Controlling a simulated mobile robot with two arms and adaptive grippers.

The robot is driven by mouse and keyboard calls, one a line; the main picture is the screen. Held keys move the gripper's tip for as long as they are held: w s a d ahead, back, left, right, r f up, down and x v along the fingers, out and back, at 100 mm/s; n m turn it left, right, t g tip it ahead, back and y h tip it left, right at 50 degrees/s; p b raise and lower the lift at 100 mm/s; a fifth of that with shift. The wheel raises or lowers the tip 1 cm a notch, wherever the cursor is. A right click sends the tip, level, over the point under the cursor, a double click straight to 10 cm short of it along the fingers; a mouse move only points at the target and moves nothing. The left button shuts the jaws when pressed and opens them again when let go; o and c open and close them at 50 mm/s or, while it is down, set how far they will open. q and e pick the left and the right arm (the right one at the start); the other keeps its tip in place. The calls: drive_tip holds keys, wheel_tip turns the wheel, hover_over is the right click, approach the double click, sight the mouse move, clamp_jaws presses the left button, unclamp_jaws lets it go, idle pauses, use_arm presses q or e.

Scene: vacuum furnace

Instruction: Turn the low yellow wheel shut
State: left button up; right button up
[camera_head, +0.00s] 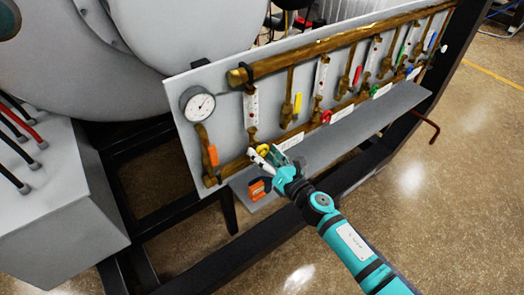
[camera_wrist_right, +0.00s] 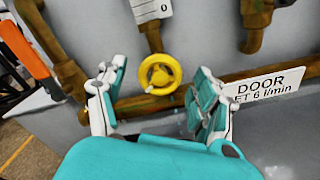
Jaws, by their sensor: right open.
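The low yellow wheel (camera_head: 262,149) sits on the lower brass pipe under the leftmost flow tube. In the right wrist view the yellow wheel (camera_wrist_right: 160,74) faces me as a round spoked handwheel. My right gripper (camera_head: 268,156) is at the wheel, and part of the wheel is hidden behind it in the head view. In the right wrist view the fingers of my right gripper (camera_wrist_right: 155,82) stand wide apart, one on each side of the wheel, with gaps between them and its rim. My left gripper is not in view.
A grey shelf (camera_head: 365,130) runs below the pipes. Red (camera_head: 326,116), green and blue wheels stand farther right. An orange lever (camera_head: 212,155) is to the left, also in the wrist view (camera_wrist_right: 22,45). A DOOR label (camera_wrist_right: 263,86) lies beside the right finger. A gauge (camera_head: 198,104) hangs upper left.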

drive_tip(key=shift+w+a, duration=0.35)
drive_tip(key=shift+w, duration=0.2)
drive_tip(key=c, duration=1.2)
